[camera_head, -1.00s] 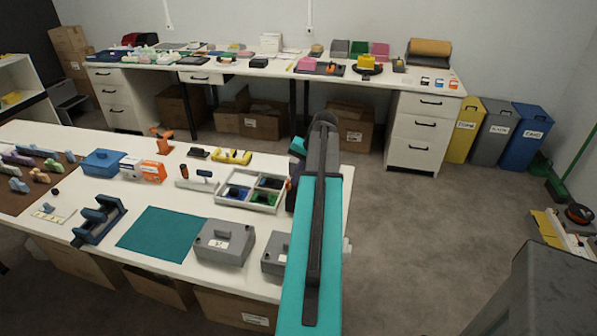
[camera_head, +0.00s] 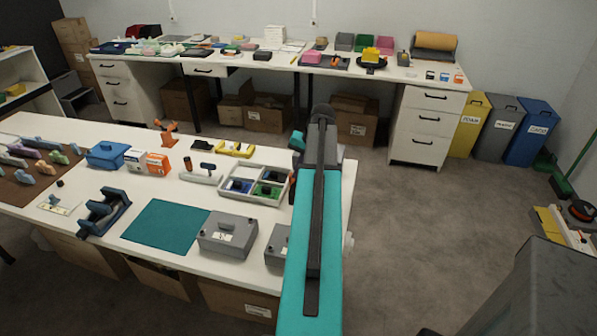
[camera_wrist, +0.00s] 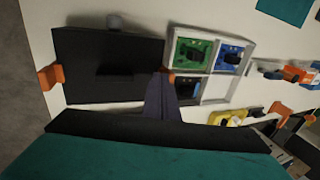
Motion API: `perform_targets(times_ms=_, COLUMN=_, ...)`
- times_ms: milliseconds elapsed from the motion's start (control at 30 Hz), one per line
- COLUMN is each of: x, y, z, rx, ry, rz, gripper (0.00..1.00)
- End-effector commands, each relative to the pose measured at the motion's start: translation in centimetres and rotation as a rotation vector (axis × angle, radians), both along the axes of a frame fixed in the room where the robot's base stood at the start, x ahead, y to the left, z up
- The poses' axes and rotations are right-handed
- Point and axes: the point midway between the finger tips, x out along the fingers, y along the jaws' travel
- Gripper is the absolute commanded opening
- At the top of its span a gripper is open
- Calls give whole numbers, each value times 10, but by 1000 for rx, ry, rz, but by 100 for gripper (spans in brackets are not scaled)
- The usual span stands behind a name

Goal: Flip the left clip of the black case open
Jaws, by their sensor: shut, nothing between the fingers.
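The black case (camera_wrist: 105,65) lies on the white table in the wrist view, seen from above, and looks shut. One orange clip (camera_wrist: 50,77) sticks out at its left edge in that view. A second orange clip (camera_wrist: 170,75) shows only in part at its right edge, beside the compartment tray. My gripper (camera_wrist: 161,82) is shut and empty, its dark fingertips at that right edge, overlapping the second clip in the picture. I cannot tell whether they touch it. In the head view my arm hides the case and most of the gripper.
The grey compartment tray (camera_head: 228,192) with blue and green items stands close beside the case. Two grey boxes, one whole (camera_head: 228,236) and one partly hidden (camera_head: 277,245), and a teal mat (camera_head: 165,227) lie nearer. A yellow object (camera_wrist: 228,117) lies beyond the tray.

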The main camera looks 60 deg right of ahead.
Motion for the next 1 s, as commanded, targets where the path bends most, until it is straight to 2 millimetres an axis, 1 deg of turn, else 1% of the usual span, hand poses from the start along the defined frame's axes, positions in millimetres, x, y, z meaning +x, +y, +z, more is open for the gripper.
perform_targets(times_ms=367, x=7, y=2, z=3, rx=-18, ry=59, rz=2, gripper=0)
perform_targets(times_ms=567, x=15, y=4, z=5, rx=-47, ry=145, rz=4, gripper=0)
perform_targets(times_ms=900, x=32, y=9, z=4, rx=-106, ry=333, rz=4, gripper=0)
perform_targets(times_ms=1000, x=35, y=11, z=3, rx=-104, ry=327, rz=2, gripper=0)
